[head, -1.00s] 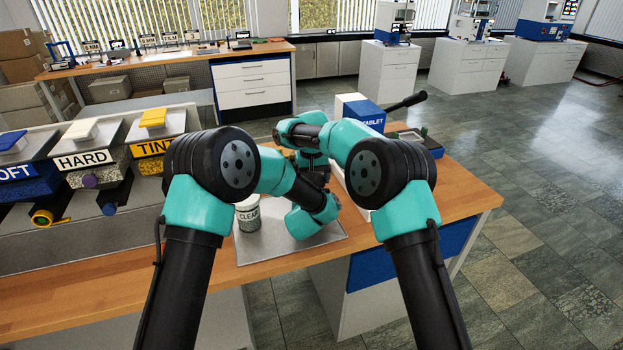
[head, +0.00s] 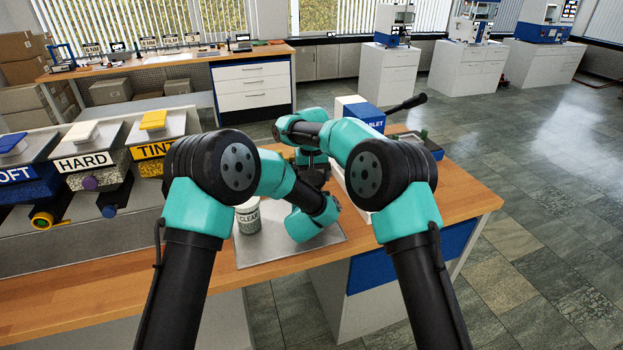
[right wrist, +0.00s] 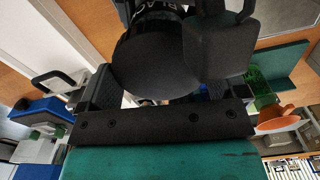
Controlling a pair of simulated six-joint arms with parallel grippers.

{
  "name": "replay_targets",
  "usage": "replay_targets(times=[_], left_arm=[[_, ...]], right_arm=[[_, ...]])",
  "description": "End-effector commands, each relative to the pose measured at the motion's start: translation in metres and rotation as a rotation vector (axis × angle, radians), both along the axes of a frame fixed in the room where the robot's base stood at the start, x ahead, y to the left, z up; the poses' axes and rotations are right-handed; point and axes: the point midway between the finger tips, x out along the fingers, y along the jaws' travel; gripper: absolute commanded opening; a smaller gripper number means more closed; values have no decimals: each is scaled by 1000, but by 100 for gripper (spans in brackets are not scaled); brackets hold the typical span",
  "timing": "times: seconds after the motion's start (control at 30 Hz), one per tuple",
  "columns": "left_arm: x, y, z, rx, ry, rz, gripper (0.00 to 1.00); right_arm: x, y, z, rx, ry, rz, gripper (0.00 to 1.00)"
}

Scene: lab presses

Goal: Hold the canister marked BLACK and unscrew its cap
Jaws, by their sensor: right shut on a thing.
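The canister marked BLACK shows in part in the right wrist view, with some white letters of its label (right wrist: 153,5) at the top edge. Its round black cap (right wrist: 150,65) faces the camera. My right gripper (right wrist: 160,95) has its dark fingers on either side of the cap and is shut on it. In the head view my right gripper (head: 314,174) points down at the bench, and the canister is hidden by my arms. A dark blocky part beside the cap in the right wrist view may be my left gripper; its jaws cannot be made out.
A canister marked CLEAR (head: 247,216) stands upright on the grey mat (head: 285,252), close to my left arm. A blue and white TABLET box (head: 362,112) stands behind my right arm. Bins marked HARD (head: 86,161) and TINT are at the left.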

Motion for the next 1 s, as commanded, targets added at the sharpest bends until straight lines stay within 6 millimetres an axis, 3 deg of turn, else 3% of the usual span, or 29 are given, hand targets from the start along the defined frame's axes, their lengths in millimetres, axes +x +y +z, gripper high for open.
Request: replay_targets(times=[0.57, 1.0], left_arm=[[0, 0, 0, 0, -1, 0, 8], [0, 0, -1, 0, 1, 0, 8]], right_arm=[[0, 0, 7, 0, -1, 0, 62], [0, 0, 46, 0, -2, 0, 62]])
